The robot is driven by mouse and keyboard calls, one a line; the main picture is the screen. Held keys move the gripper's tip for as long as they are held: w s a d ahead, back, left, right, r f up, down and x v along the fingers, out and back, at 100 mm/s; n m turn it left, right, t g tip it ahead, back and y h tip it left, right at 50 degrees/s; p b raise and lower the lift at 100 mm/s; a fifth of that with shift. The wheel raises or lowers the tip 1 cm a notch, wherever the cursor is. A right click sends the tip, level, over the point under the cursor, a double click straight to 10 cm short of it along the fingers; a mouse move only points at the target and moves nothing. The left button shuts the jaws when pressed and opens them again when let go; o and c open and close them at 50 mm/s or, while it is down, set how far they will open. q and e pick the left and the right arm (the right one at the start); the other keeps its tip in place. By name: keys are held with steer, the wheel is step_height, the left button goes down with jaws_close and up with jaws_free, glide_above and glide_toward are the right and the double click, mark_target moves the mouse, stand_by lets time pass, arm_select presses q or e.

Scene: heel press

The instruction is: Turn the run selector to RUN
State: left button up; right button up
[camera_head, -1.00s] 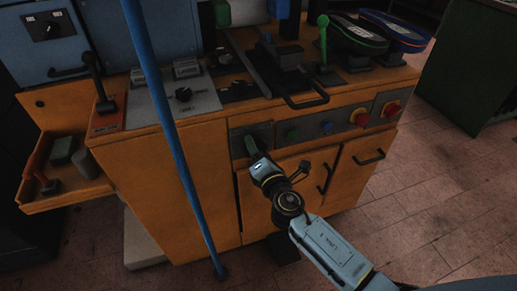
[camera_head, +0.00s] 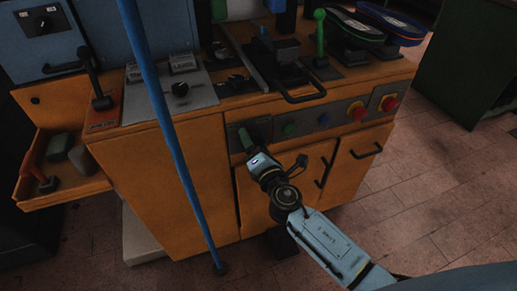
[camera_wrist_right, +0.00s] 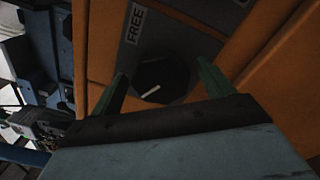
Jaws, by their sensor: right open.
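The run selector is a dark round knob (camera_wrist_right: 163,82) with a white pointer line, on a grey plate in the right wrist view. The line lies slanted on the knob's lower left part. A label reading FREE shows on the plate above and left of it; I see no RUN label. My right gripper (camera_head: 244,138) is at the left end of the machine's front panel. In the wrist view its green fingers (camera_wrist_right: 162,70) are open, one on each side of the knob. I cannot tell whether they touch it. The head view does not show the knob clearly. My left gripper is not in view.
Door handles are below. A blue pole (camera_head: 170,130) stands in front, to the left. A black handle (camera_head: 305,95) juts out above the panel.

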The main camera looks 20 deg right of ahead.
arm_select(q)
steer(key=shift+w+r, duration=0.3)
arm_select(e)
steer(key=s, duration=1.3)
steer(key=shift+s+d, duration=0.2)
steer(key=shift+d, duration=0.05)
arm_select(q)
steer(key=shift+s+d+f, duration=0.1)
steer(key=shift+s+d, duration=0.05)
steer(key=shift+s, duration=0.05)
